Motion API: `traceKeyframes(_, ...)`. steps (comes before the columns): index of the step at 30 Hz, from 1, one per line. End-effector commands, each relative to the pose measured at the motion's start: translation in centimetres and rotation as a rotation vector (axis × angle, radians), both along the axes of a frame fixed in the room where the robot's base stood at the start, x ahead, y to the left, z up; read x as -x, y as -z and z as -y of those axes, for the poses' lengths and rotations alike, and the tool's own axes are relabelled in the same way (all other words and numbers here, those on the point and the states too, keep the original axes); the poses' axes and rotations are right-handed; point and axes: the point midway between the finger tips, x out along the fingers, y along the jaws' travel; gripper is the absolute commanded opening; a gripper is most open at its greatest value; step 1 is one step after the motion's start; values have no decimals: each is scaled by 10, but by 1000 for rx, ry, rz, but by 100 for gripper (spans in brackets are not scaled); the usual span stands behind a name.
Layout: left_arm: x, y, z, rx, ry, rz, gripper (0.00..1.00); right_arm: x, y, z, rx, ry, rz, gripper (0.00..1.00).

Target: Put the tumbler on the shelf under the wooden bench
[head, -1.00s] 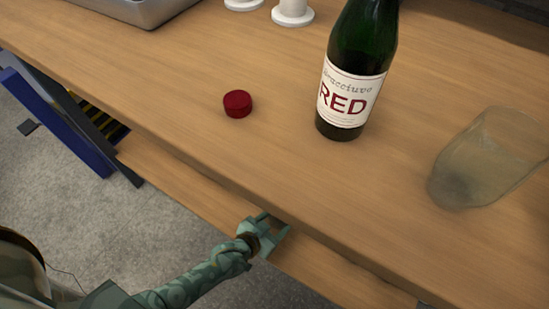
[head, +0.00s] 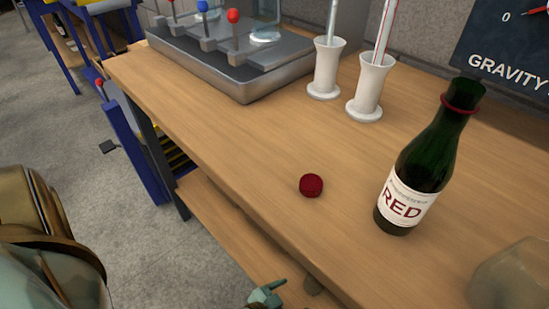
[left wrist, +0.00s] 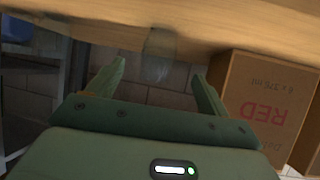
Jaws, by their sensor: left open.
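A small clear glass, which looks like the tumbler (left wrist: 158,55), stands on a wooden board (left wrist: 100,32) in the left wrist view, where the picture is upside down. My left gripper (left wrist: 160,75) is open, its fingertips on either side of the glass's line and apart from it. In the head view my left gripper (head: 267,293) is low at the bench's front edge, and a dim form just right of it may be the same glass. The wooden bench (head: 240,150) has a lower shelf (head: 215,215). My right gripper is in neither view.
A wine bottle (head: 410,185), a red cap (head: 311,186) and a larger frosted glass (head: 508,278) are on the bench top. White stands (head: 366,95) and a metal unit (head: 240,75) are behind. A cardboard box (left wrist: 262,105) stands right of the glass in the wrist view.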

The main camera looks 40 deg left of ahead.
Motion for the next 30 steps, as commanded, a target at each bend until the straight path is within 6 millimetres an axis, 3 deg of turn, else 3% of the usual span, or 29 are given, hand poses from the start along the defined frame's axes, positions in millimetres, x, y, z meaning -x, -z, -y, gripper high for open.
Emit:
traceKeyframes(1, 8, -14, -2, 0, 1, 6, 79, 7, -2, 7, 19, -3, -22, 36)
traceKeyframes(3, 14, -12, -3, 0, 0, 4, 79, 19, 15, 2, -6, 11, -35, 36)
traceKeyframes(9, 27, -17, -6, -1, 0, 0, 79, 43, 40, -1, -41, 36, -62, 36)
traceKeyframes(20, 32, -17, -7, -2, 0, -5, 79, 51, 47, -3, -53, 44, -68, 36)
traceKeyframes(22, 41, -13, -8, -20, 10, -37, 79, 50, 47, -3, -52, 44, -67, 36)
traceKeyframes(26, 94, 7, -19, -135, 70, -234, 79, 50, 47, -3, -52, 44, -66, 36)
traceKeyframes(30, 188, 18, -48, -336, 170, -564, 79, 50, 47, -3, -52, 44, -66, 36)
